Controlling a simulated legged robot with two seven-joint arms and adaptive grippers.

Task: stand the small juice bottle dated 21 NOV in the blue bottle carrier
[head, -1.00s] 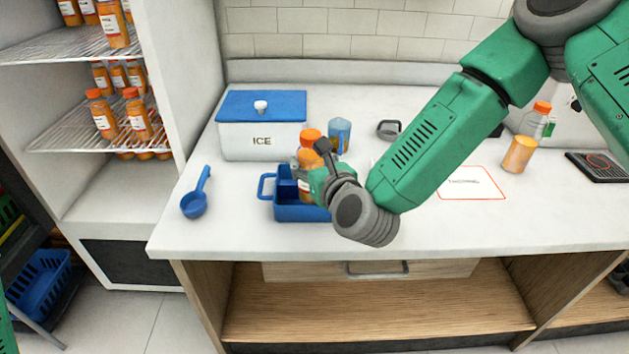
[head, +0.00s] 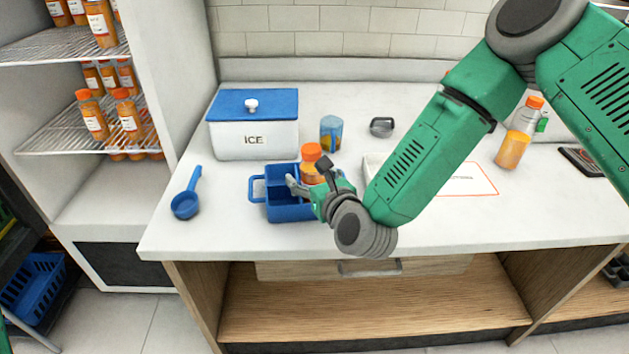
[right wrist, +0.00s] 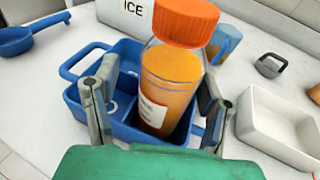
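The blue bottle carrier (head: 285,212) stands on the counter; it also shows in the right wrist view (right wrist: 72,98). A small orange-capped juice bottle (head: 311,172) stands nearly upright in its right-hand part. In the right wrist view the bottle (right wrist: 170,85) has its lower end inside the carrier; its base is hidden. Its label is partly turned away and I cannot read the date. My right gripper (head: 311,187) is open around the bottle, with a clear gap between the left finger and the bottle (right wrist: 160,108). My left gripper is out of view.
An ICE box (head: 254,140) stands behind the carrier, with a blue cup (head: 331,134) to its right. A blue scoop (head: 186,200) lies left. A white tray (right wrist: 285,130) is close on the right. More bottles (head: 128,118) fill the shelves at left.

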